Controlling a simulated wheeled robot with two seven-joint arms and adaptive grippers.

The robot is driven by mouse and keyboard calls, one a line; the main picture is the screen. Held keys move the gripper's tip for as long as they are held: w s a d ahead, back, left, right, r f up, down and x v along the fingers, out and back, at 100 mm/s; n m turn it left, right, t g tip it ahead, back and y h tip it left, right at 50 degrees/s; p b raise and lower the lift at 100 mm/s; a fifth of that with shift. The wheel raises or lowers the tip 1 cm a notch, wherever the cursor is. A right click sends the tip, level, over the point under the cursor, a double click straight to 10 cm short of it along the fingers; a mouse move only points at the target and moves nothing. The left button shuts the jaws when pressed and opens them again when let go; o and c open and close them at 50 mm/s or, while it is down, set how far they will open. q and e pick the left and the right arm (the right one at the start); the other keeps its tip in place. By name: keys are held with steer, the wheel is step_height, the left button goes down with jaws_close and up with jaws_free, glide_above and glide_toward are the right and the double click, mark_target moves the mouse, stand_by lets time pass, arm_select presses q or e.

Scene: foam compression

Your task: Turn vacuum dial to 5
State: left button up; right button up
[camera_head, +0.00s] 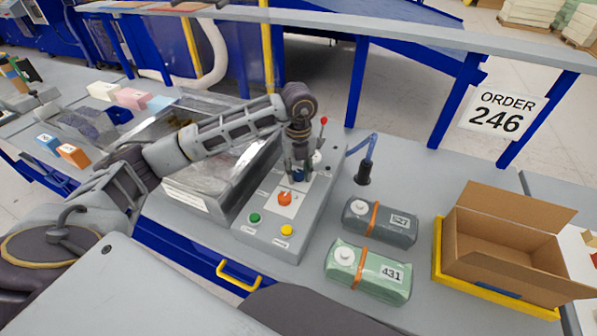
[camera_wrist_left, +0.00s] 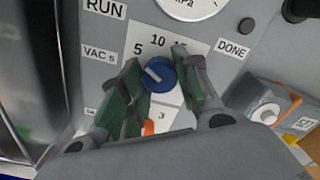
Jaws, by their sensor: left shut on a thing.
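The blue vacuum dial (camera_wrist_left: 162,73) sits on a white plate marked 5, 10 and 3 in the left wrist view. My right gripper is out of view.
Orange (camera_head: 285,198), green (camera_head: 255,217) and yellow (camera_head: 287,230) knobs or buttons sit nearby on the box. A red-tipped lever (camera_head: 323,121) rises behind. Bags marked 527 (camera_head: 380,222) and 431 (camera_head: 368,272) and an open carton (camera_head: 500,246) lie to the right.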

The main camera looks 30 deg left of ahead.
mark_target(298, 173)
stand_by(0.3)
arm_select(q)
steer(key=o, duration=1.1)
steer(key=shift+c, duration=0.2)
steer(key=shift+r, duration=0.15)
step_height(298, 173, up, 12)
stand_by(0.6)
